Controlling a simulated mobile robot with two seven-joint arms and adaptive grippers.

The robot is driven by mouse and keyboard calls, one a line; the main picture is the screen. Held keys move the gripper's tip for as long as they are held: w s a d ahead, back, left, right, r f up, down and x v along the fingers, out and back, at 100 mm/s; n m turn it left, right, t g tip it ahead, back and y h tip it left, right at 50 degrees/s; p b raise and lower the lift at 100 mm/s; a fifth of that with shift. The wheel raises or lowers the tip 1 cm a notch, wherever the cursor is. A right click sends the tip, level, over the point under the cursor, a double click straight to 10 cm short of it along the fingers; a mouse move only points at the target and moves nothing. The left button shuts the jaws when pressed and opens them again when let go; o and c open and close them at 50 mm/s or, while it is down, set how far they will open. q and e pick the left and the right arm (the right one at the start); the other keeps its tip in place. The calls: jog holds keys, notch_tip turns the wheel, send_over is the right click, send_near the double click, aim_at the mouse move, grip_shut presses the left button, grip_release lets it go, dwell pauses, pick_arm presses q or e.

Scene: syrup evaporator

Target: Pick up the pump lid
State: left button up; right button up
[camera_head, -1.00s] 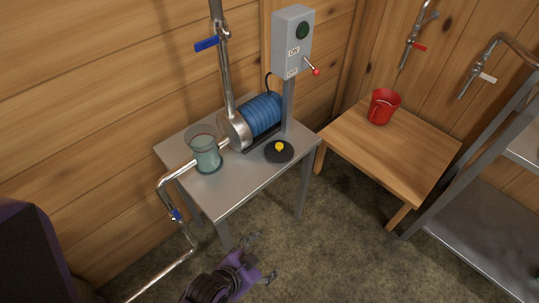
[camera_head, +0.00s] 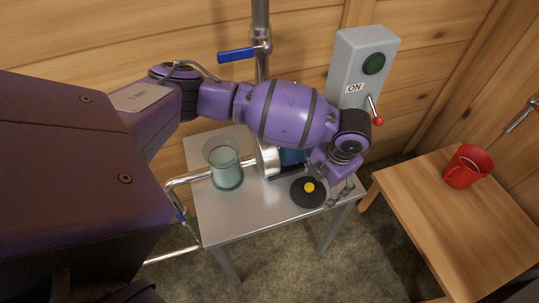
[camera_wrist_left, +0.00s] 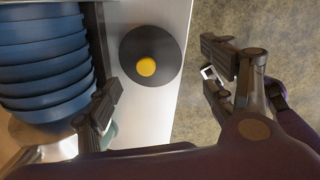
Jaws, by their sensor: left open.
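The pump lid (camera_head: 308,192) is a flat black disc with a yellow knob, lying on the grey metal table (camera_head: 255,213) near its right edge. It also shows in the left wrist view (camera_wrist_left: 163,66), beyond and between the fingers. My left gripper (camera_head: 340,190) is just right of the lid in the head view, pointing down. In the left wrist view my left gripper (camera_wrist_left: 165,88) is open and empty, its fingers spread to either side of the lid's line. I see no contact with the lid. My right gripper is not in view.
The blue pump motor (camera_wrist_left: 45,55) stands beside the lid, mostly hidden by my arm in the head view. A glass vessel (camera_head: 225,168) stands on the table's left. The switch box (camera_head: 358,70) has a red-tipped lever (camera_head: 376,112). A red mug (camera_head: 468,166) sits on a wooden table (camera_head: 455,225).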

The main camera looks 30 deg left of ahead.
aim_at(313, 195)
pick_arm(q)
jog(key=shift+w+a, duration=0.2)
jog(key=shift+w, duration=0.1)
jog(key=shift+a+f, duration=0.1)
jog(key=shift+f, duration=0.25)
jog(key=f, duration=0.5)
jog(key=shift+s+a+f, duration=0.2)
jog(key=shift+s+a, duration=0.05)
jog(key=shift+s, duration=0.05)
jog(key=shift+a+f, duration=0.1)
jog(key=shift+f, duration=0.4)
jog(key=shift+w+r, duration=0.1)
jog(key=shift+w, duration=0.05)
jog(key=c, duration=1.7)
